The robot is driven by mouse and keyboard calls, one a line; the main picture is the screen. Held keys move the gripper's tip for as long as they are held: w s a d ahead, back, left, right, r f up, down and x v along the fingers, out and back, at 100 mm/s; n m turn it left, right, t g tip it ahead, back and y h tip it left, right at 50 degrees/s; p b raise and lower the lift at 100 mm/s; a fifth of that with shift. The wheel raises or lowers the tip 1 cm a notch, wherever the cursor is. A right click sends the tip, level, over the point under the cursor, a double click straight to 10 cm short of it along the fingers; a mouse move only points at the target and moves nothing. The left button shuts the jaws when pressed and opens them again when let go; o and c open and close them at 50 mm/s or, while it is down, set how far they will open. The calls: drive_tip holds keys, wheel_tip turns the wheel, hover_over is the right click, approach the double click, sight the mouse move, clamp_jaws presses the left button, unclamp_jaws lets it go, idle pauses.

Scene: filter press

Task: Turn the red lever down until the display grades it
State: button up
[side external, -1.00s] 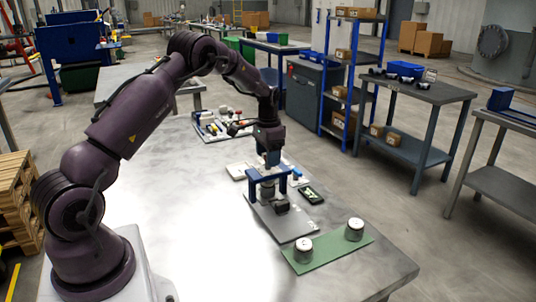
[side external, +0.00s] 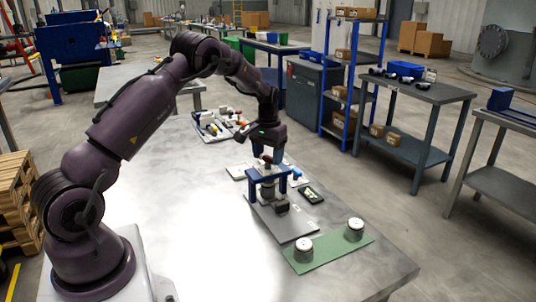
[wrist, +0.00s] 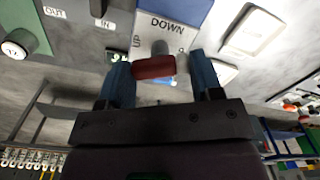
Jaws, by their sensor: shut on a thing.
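The red lever (wrist: 155,67) sits at the top of the press, between the blue fingertips of my gripper (wrist: 162,78) in the wrist view. My gripper (side external: 264,154) is shut on it, above the blue press frame (side external: 284,174) in the side view. The lever also shows as a small red spot there (side external: 267,159). A white plate marked DOWN (wrist: 168,22) lies beyond the lever in the wrist view. The small dark display (side external: 312,195) stands right of the press. Its green digits are partly hidden in the wrist view and too small to read in the side view.
A grey plate (side external: 288,228) extends in front of the press. A tray of small parts (side external: 216,128) lies behind. The table's left part is clear.

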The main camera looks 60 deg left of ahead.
sight(268, 156)
drive_tip(key=n, duration=0.6)
drive_tip(key=shift+n, duration=0.3)
drive_tip(key=n, duration=0.5)
drive_tip(key=shift+n, duration=0.4)
drive_tip(key=o, duration=0.9)
wheel_tip(268, 156, up, 13)
idle(0.5)
